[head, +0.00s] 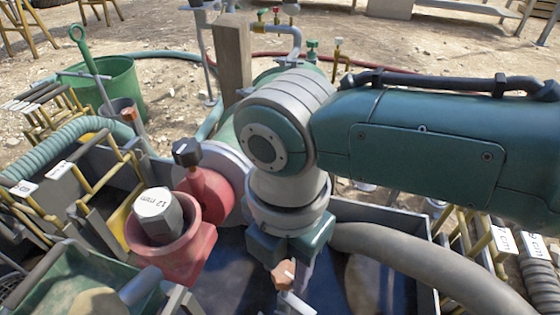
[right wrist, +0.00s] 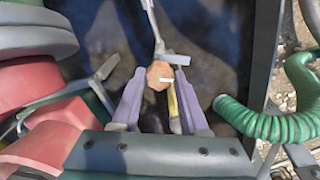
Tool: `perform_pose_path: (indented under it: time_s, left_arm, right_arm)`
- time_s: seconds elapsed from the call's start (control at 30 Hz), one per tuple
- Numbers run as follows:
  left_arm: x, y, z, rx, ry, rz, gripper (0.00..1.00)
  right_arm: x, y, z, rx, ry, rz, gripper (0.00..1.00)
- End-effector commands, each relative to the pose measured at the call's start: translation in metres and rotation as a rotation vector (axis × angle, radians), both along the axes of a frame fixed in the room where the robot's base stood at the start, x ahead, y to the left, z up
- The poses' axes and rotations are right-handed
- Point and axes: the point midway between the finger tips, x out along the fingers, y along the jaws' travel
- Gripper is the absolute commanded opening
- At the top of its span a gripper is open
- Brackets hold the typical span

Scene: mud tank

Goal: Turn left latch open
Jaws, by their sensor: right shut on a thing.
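My right gripper (head: 287,262) reaches down over the dark tank from the right in the head view. In the right wrist view its two purple fingers (right wrist: 155,85) are shut on a brown many-sided knob (right wrist: 160,75). The knob (head: 284,274) also shows just below the gripper in the head view. A grey metal bar (right wrist: 176,60) sits at the knob, and a thin rod runs on from there. I cannot tell for sure whether this is the left latch or how far it is turned. My left gripper is out of view.
The dark tank (head: 350,205) lies beneath my right arm. A red fitting (head: 205,190) and a red pot (head: 165,255) with a grey labelled piece stand left of the gripper. A thick grey hose (head: 430,262) lies to the right. A green coiled hose (right wrist: 280,125) shows in the wrist view.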

Motion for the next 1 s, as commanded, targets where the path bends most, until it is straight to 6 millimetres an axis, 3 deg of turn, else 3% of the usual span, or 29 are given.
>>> perform_pose_path:
  time_s: [0.5,1.0]
  left_arm:
    - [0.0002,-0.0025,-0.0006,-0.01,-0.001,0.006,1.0]
    - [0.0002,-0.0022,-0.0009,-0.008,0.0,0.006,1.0]
  right_arm:
    - [0.0001,0.0006,0.0005,0.002,0.0,0.337,0.0]
    - [0.0001,0.0006,0.0006,0.001,0.0,0.399,0.0]
